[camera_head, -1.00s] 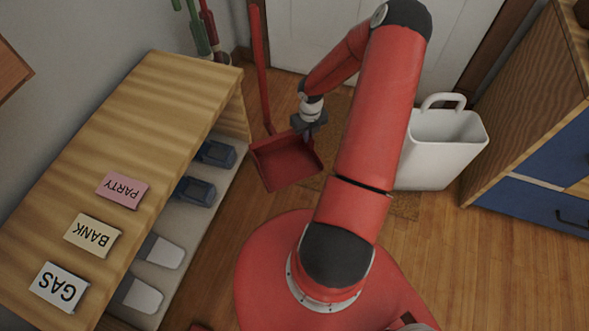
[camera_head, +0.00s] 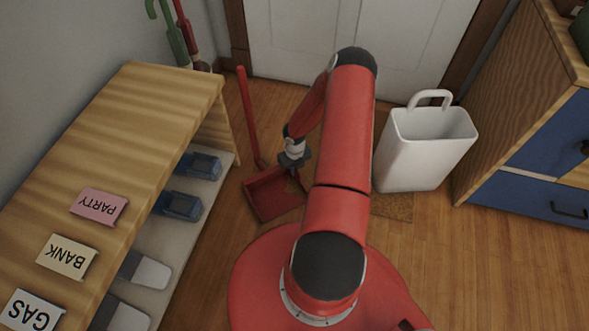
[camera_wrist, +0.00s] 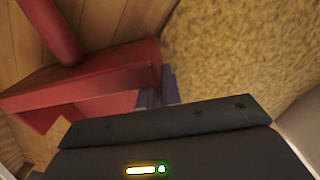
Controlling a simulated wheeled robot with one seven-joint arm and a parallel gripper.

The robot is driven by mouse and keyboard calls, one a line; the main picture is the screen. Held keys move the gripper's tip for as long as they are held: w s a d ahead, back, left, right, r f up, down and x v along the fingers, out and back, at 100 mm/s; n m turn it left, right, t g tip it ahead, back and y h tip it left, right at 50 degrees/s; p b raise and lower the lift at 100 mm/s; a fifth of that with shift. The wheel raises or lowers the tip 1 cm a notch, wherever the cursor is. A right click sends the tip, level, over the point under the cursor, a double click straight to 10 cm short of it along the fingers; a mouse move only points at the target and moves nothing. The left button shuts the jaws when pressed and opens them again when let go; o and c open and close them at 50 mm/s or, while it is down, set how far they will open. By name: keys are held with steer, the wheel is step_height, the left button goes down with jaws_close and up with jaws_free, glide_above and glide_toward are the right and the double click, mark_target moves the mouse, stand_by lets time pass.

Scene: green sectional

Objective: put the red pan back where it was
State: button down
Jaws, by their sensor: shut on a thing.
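The red pan (camera_head: 270,198) is a dustpan with a long upright red handle (camera_head: 249,115). It is low over the wooden floor, between the shelf and the white bin; I cannot tell whether it touches the floor. My gripper (camera_head: 299,172) is shut on the pan's right edge. In the wrist view the pan (camera_wrist: 85,72) fills the upper left with its handle rising from it. The gripper's fingers (camera_wrist: 157,92) meet the pan's edge, and their tips are partly hidden.
A wooden shelf (camera_head: 150,100) with shoes and labelled cards stands at left. Umbrellas (camera_head: 172,35) stand behind it. A white bin (camera_head: 425,150) stands at right on a tan mat (camera_head: 392,206), near a blue-drawer cabinet (camera_head: 530,200). A white door (camera_head: 300,40) is behind.

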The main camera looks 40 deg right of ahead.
steer(key=c, duration=1.6)
jaws_free()
steer(key=shift+f, duration=0.1)
steer(key=s+a+r+m+h+p, duration=0.15)
steer(key=r+m, duration=0.35)
steer(key=r, duration=0.9)
steer(key=a+r+m+t+h, duration=0.1)
steer(key=a+r+m, duration=0.35)
steer(key=r, duration=0.95)
steer(key=a+r+m+h+p, duration=0.1)
steer(key=r+m, duration=0.5)
steer(key=r, duration=0.8)
steer(key=s+a+r+m+t+y, duration=0.1)
steer(key=s+a+r+m, duration=0.4)
steer(key=m, duration=0.1)
steer(key=s+a+r+m+t+y, duration=0.1)
steer(key=s+a+r+m+t, duration=0.1)
steer(key=s+a+r+m, duration=0.2)
steer(key=s+a+r+m+t+y, duration=0.1)
steer(key=s+a+r+m, duration=0.4)
steer(key=s+a+m, duration=0.2)
steer(key=shift+s+r+m+t+y, duration=0.3)
steer(key=shift+s+m, duration=0.1)
steer(key=shift+m, duration=0.65)
